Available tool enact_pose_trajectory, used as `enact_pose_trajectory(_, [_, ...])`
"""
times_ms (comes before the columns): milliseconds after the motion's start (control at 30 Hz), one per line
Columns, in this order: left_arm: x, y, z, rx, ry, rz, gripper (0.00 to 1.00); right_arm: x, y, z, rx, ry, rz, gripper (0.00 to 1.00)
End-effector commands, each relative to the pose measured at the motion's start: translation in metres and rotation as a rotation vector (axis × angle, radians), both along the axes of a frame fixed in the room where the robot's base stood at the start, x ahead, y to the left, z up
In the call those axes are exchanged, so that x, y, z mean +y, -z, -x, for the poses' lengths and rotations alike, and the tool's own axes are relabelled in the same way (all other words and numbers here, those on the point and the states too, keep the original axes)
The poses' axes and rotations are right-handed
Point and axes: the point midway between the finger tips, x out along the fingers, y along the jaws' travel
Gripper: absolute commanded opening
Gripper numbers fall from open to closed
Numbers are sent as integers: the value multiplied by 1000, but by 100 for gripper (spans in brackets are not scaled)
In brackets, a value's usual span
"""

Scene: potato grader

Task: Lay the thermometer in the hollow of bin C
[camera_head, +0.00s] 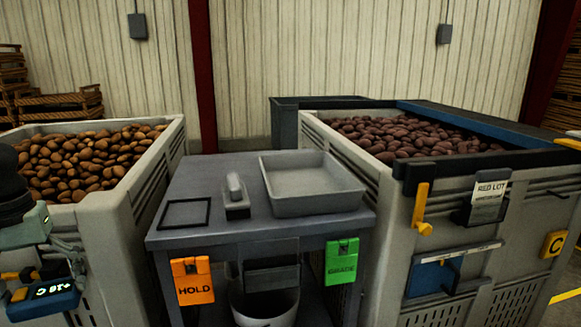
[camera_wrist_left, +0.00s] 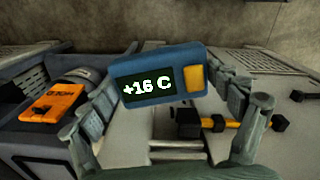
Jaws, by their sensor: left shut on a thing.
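The thermometer (camera_head: 45,301) is a blue box with a dark display reading about +16 C and a yellow-orange part. It shows large in the left wrist view (camera_wrist_left: 160,75). My left gripper (camera_head: 42,272) is shut on it, with a finger on either side, at the lower left of the head view. It is in front of the left bin, far from bin C. Bin C (camera_head: 365,205) is the grey bin at the right with a yellow C plate (camera_head: 553,245). It is full of dark red potatoes (camera_head: 405,137). I cannot make out the hollow among them. My right gripper is not in view.
A left bin (camera_head: 115,215) holds brown potatoes. Between the bins stands a grey table (camera_head: 225,170) with a tray (camera_head: 313,205), a small handled tool (camera_head: 236,195) and orange HOLD (camera_head: 193,281) and green (camera_head: 341,262) tags. Bin C's front carries a yellow handle (camera_head: 421,208) and a sign (camera_head: 489,196).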

Motion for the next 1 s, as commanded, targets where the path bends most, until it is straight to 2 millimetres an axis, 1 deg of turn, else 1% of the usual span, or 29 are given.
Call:
enact_pose_trajectory(33, [13,0,8,-7,-38,8,57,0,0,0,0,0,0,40])
enact_pose_trajectory(100, [26,6,19,-6,-80,7,57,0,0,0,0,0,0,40])
enact_pose_trajectory(200, [37,17,33,-3,-126,7,57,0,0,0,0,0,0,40])
enact_pose_trajectory(267, [40,25,40,-4,-148,8,57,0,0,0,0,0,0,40])
enact_pose_trajectory(400, [39,40,49,-3,-172,7,57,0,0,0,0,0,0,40])
enact_pose_trajectory(500, [36,48,52,0,-177,5,57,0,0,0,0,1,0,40])
enact_pose_trajectory(833, [32,55,54,-3,-177,-5,57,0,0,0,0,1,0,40])
enact_pose_trajectory(933, [24,63,54,-4,-175,-1,57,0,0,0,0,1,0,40])
enact_pose_trajectory(1000, [15,71,54,-5,-166,2,57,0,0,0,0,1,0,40])
